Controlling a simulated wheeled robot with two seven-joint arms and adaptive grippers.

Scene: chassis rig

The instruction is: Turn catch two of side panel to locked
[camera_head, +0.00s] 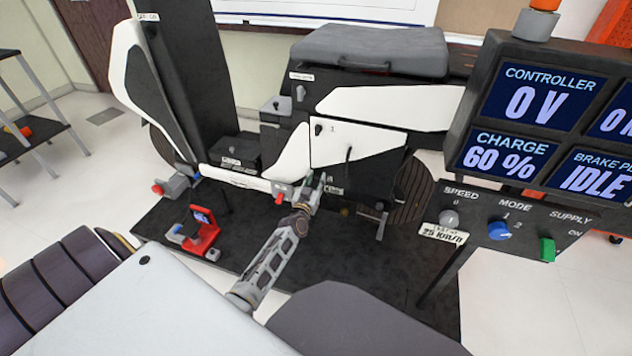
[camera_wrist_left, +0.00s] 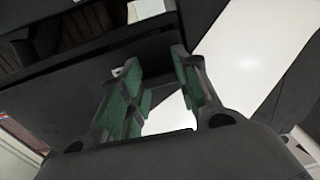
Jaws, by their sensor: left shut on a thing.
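The side panel (camera_head: 355,146) is the white plate marked 1 on the scooter-like rig in the head view. A small dark catch (camera_head: 318,129) sits at its upper left, and a dark upright lever (camera_head: 348,155) shows before its lower middle. My left gripper (camera_head: 319,181) is at the panel's lower left edge, shut on a small part there, taken as catch two; its fingers hide the part and its turn position. In the left wrist view the green-padded fingers (camera_wrist_left: 155,62) stand before a dark surface and the white panel (camera_wrist_left: 245,60). My right gripper is not in view.
A red device (camera_head: 203,232) stands on the dark base mat (camera_head: 240,255), left of my left arm. A console (camera_head: 500,228) with knobs and screens stands at the right. The seat (camera_head: 370,50) is above the panel. The mat's front is mostly clear.

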